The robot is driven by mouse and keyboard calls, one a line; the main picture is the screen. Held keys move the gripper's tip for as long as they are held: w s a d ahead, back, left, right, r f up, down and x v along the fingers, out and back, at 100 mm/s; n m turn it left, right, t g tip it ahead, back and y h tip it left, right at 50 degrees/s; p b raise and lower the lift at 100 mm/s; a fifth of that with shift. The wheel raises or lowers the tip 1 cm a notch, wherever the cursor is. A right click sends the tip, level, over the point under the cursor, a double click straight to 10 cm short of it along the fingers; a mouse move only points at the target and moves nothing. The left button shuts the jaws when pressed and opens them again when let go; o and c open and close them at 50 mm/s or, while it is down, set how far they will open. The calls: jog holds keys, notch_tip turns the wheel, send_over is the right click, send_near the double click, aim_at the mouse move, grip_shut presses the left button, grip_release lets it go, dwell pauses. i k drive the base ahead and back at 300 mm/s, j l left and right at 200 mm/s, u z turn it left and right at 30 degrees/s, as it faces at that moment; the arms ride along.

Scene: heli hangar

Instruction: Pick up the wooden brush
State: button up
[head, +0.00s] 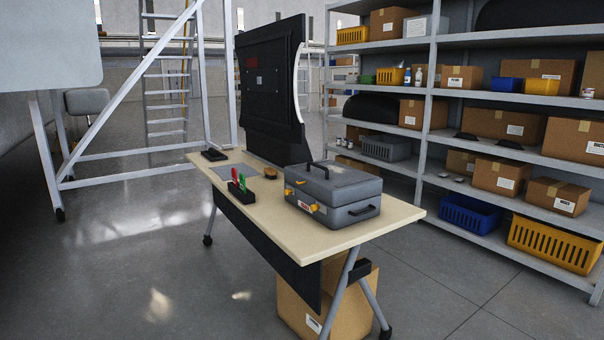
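A small brown wooden item, apparently the brush (270,173), lies on the light wood table (325,242) in the head view. It sits between the black pen holder and the grey case, near the foot of the black upright panel. It is small in the picture, so its bristles and exact shape cannot be made out. My gripper is not in view.
The grey case (335,180) stands right of the brush; the black holder with red and green items (241,192) stands left. A black panel (268,95) rises behind. Loaded shelves (428,110) stand right, a box (345,315) under the table. Floor at front left is clear.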

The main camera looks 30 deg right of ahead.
aim_at(271, 172)
jog(key=i+u, duration=0.2)
jog(key=i, duration=2.35)
jog(key=i+j+z, duration=0.15)
jog(key=i+z, duration=0.35)
jog(key=i+j+z, duration=0.65)
jog(key=z, duration=0.2)
jog(key=i+j+z, duration=0.25)
jog(key=z, duration=0.2)
jog(key=i+j+z, duration=0.2)
jog(key=j+z, duration=0.2)
jog(key=i+j+z, duration=0.1)
jog(key=j+z, duration=0.75)
jog(key=i+j, duration=0.1)
jog(key=i, duration=0.2)
jog(key=i+j+z, duration=0.15)
jog(key=i, duration=0.55)
